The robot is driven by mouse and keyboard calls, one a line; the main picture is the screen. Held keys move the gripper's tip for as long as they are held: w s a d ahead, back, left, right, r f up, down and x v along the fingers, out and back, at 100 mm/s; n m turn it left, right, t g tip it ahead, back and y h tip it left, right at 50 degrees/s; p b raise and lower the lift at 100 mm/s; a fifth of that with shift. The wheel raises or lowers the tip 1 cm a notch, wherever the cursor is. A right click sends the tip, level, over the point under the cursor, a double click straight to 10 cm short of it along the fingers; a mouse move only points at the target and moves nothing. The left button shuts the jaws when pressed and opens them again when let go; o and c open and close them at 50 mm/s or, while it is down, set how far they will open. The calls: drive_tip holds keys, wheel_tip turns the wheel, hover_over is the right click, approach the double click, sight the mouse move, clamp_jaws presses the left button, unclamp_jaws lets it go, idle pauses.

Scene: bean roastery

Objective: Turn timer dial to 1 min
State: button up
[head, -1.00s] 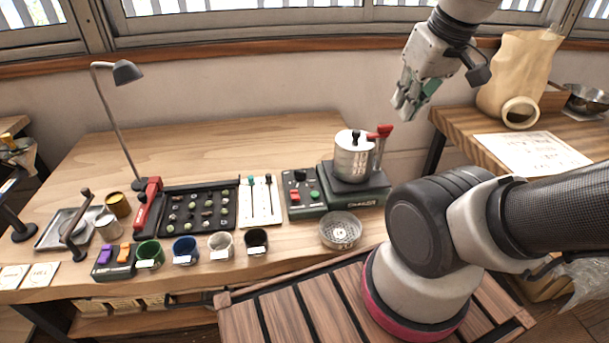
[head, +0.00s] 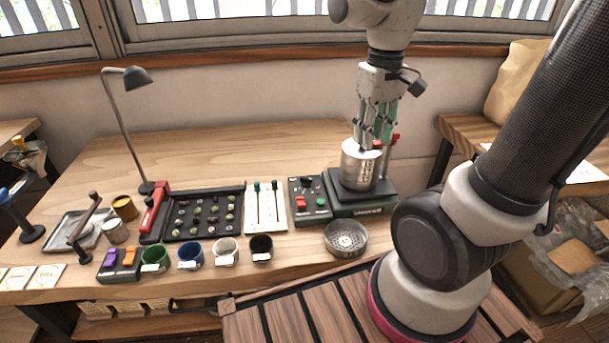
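A small dark green control box (head: 309,201) stands on the wooden bench, just left of the silver pot. A black dial (head: 306,183) sits at the top of its face, with a red button (head: 300,201) and a green button (head: 320,202) below. The dial's pointer and any minute marks are too small to read. My gripper (head: 372,145) hangs fingers down over the silver pot (head: 361,167), right of the dial and apart from it. Its fingers look spread, with nothing visible between them. The pot's lid knob is hidden behind the fingers; I cannot tell whether they touch it.
The pot stands on a dark green base (head: 362,205), its red-topped handle (head: 392,139) close to the gripper. A round metal sieve (head: 346,238) lies in front. The bench behind is clear.

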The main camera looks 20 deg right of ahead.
drive_tip(key=w+a+f+n+g, duration=0.1)
drive_tip(key=w+a+f+n, duration=0.2)
drive_tip(key=w+f, duration=0.5)
drive_tip(key=w+a+f+n+g, duration=0.1)
drive_tip(key=w+a+f+n, duration=0.25)
drive_tip(key=w+f, duration=0.4)
drive_tip(key=n+t, duration=0.1)
drive_tip(key=t, duration=0.1)
hover_over(304, 177)
drive_tip(key=shift+d+f, duration=0.1)
drive_tip(key=shift+f+n, duration=0.2)
drive_tip(key=shift+n, duration=0.05)
wheel_tip(304, 177, down, 8)
drive_tip(key=shift+r, duration=0.25)
clamp_jaws()
